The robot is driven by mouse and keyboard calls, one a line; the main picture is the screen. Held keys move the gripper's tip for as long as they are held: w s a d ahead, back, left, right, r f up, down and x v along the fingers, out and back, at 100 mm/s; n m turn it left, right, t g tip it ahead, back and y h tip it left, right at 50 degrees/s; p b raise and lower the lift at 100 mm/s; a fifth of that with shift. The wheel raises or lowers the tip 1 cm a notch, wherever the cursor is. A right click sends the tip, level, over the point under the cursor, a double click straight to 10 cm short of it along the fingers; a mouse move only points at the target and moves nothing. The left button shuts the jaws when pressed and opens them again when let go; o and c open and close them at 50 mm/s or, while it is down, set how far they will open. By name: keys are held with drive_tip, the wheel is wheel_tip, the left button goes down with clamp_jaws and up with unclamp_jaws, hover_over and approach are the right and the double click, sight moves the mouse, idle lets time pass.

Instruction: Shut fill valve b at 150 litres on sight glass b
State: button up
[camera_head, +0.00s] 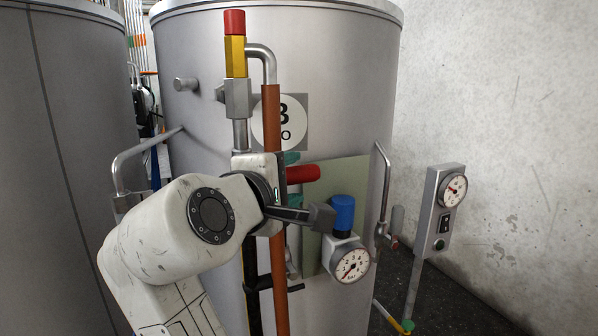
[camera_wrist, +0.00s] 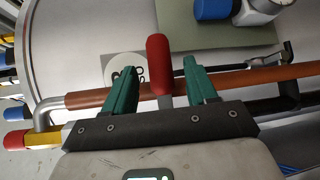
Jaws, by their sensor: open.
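A red lever handle (camera_head: 303,173) sticks out to the right in front of the grey tank marked B (camera_head: 330,60). It looks like the handle of fill valve b. My gripper (camera_head: 294,180) is open, with one teal finger above the handle and one below it. In the wrist view the red handle (camera_wrist: 158,62) stands between the two spread teal fingers, with gaps on both sides. The valve body is hidden behind my gripper. I cannot make out sight glass b or its level; a dark upright strip (camera_head: 250,272) is partly hidden by my arm.
A copper-brown pipe (camera_head: 271,110) runs upright close beside my gripper. A blue-capped fitting (camera_head: 342,214) with a round gauge (camera_head: 350,264) sits close on the right. A grey switch box (camera_head: 441,212) with a dial stands farther right. Another tank (camera_head: 65,130) is at left.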

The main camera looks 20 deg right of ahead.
sight(293, 178)
drive_tip(key=shift+x, duration=1.95)
drive_tip(key=shift+c, duration=0.2)
clamp_jaws()
